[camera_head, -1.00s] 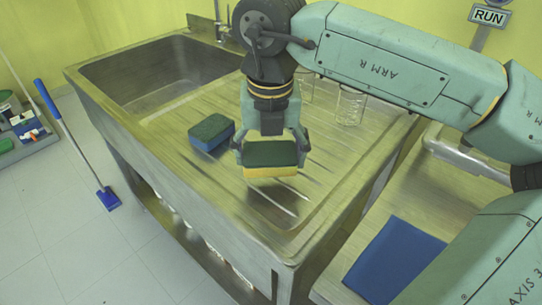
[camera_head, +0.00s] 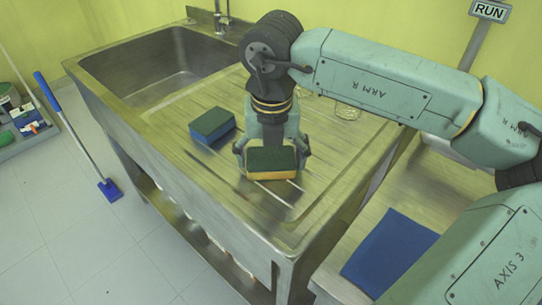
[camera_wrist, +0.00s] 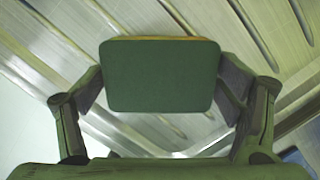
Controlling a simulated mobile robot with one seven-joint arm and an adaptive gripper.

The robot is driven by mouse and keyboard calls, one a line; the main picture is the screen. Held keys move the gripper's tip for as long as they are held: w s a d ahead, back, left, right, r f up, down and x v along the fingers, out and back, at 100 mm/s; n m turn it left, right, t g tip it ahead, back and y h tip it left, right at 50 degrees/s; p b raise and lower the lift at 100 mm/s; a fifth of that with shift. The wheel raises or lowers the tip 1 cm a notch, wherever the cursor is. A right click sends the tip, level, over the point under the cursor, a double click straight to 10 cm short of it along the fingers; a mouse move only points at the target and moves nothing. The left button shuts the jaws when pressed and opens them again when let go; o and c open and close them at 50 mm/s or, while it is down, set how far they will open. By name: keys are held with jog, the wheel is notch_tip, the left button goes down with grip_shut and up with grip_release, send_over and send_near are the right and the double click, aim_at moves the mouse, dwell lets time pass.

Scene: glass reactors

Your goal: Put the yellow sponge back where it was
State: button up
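The yellow sponge (camera_head: 271,174) has a dark green top and a yellow lower layer. It is between the fingers of my gripper (camera_head: 271,163), at or just above the ribbed drainboard; I cannot tell whether it touches. In the wrist view the sponge (camera_wrist: 162,76) shows its green face, with a thin yellow edge at the top. The fingers of my gripper (camera_wrist: 162,90) press on its left and right sides. A blue sponge (camera_head: 212,127) with a green top lies on the drainboard to the left of my gripper.
The metal sink unit (camera_head: 300,243) has its basin (camera_head: 165,75) at the back left. Glassware (camera_head: 347,108) stands behind my arm. A blue mat (camera_head: 390,252) lies on the right-hand surface. A blue-handled tool (camera_head: 75,140) is at the left. Drainboard in front of the blue sponge is clear.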

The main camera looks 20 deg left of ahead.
aim_at(272, 163)
jog(key=shift+o, duration=1.1)
jog(key=shift+r, duration=0.15)
jog(key=shift+r+p, duration=0.25)
jog(key=shift+p, duration=0.2)
jog(key=shift+r+b, duration=0.35)
jog(key=shift+r, duration=0.05)
notch_tip(272, 163, up, 11)
jog(key=s+b, duration=0.1)
jog(key=shift+s+d, duration=0.15)
jog(key=shift+d, duration=0.15)
jog(key=shift+f, duration=0.15)
